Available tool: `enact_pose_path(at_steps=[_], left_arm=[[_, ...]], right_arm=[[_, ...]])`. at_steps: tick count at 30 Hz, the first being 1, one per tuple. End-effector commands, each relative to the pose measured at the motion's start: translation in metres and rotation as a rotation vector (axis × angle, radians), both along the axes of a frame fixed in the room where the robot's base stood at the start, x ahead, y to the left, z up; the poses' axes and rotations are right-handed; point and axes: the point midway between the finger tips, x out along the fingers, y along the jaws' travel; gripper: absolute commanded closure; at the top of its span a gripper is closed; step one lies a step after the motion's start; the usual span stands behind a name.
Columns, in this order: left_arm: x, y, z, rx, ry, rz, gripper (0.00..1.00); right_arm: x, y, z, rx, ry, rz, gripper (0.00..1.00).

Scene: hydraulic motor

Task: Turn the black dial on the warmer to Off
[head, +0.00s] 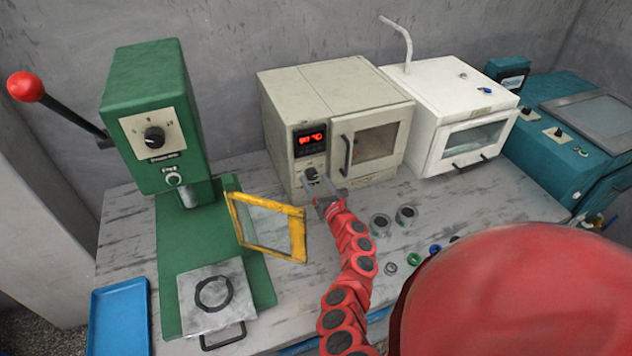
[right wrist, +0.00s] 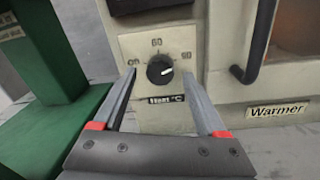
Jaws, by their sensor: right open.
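The warmer (head: 286,130) is a beige box with a red lit display and a glass-windowed door. Its black dial (right wrist: 160,70) sits on a pale plate with an off mark at the left, 60 at the top and 90 at the right. The dial's white pointer faces right, towards the 90 side. The dial also shows in the head view (head: 311,174). My right gripper (head: 316,183) is open in front of the dial, with one finger on each side of it in the right wrist view; contact cannot be told. My left gripper is not in view.
A green press (head: 150,85) with a red-knobbed lever and a yellow-framed guard (head: 298,236) stands left of the warmer. A white oven (head: 445,100) and a teal machine (head: 565,150) stand to the right. Metal rings (head: 380,224) lie on the table. A blue tray (head: 120,318) is front left.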

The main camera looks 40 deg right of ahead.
Motion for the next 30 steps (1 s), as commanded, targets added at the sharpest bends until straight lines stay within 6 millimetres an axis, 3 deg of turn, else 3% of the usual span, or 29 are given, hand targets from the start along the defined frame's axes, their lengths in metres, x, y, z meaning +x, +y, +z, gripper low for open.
enact_pose_path(at_steps=[10,23,30], left_arm=[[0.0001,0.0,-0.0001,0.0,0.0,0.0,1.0],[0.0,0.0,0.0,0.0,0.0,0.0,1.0],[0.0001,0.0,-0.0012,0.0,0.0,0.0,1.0]], right_arm=[[0.0023,-0.0007,-0.0002,-0.001,0.001,-0.001,0.26],[0.0022,-0.0007,0.0001,-0.001,0.0,-0.001,1.0],[0.0023,-0.0008,-0.0002,-0.011,0.003,-0.001,1.0]])
